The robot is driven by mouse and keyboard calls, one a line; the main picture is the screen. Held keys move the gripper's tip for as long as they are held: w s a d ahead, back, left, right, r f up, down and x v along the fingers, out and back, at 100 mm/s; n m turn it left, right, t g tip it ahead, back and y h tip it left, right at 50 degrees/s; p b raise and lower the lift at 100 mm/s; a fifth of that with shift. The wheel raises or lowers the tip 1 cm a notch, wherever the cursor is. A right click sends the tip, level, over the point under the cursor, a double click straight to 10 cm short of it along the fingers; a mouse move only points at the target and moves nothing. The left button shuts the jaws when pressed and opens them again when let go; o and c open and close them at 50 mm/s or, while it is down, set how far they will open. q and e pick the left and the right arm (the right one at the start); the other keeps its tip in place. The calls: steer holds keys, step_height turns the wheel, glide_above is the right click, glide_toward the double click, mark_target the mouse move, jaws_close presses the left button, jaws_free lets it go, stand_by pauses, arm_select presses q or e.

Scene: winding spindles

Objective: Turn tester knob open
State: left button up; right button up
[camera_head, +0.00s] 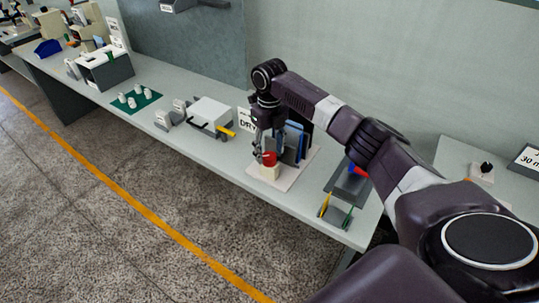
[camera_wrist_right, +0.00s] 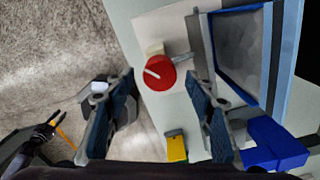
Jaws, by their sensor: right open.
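The tester's red knob (camera_head: 269,158) stands on a cream block at the front of a pale base plate (camera_head: 278,178) on the bench. In the right wrist view the round red knob (camera_wrist_right: 160,73) has a white pointer mark, slanted toward the upper left. My right gripper (camera_head: 263,148) reaches down over the knob. Its two fingers (camera_wrist_right: 163,82) are open, with the knob showing between and just beyond the fingertips. Whether they touch it I cannot tell. A dark shape at the wrist view's left edge looks like part of my left arm; its gripper's state is unclear.
A blue-framed grey panel (camera_wrist_right: 240,45) stands close beside the knob. A yellow-and-green part (camera_wrist_right: 176,146) and a blue block (camera_wrist_right: 272,144) lie near the fingers. A white-topped box (camera_head: 210,112) and a green mat (camera_head: 136,101) with white pieces are further left.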

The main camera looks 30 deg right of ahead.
mark_target(270, 155)
step_height(270, 155, up, 10)
steer(key=shift+f, duration=0.15)
stand_by(0.3)
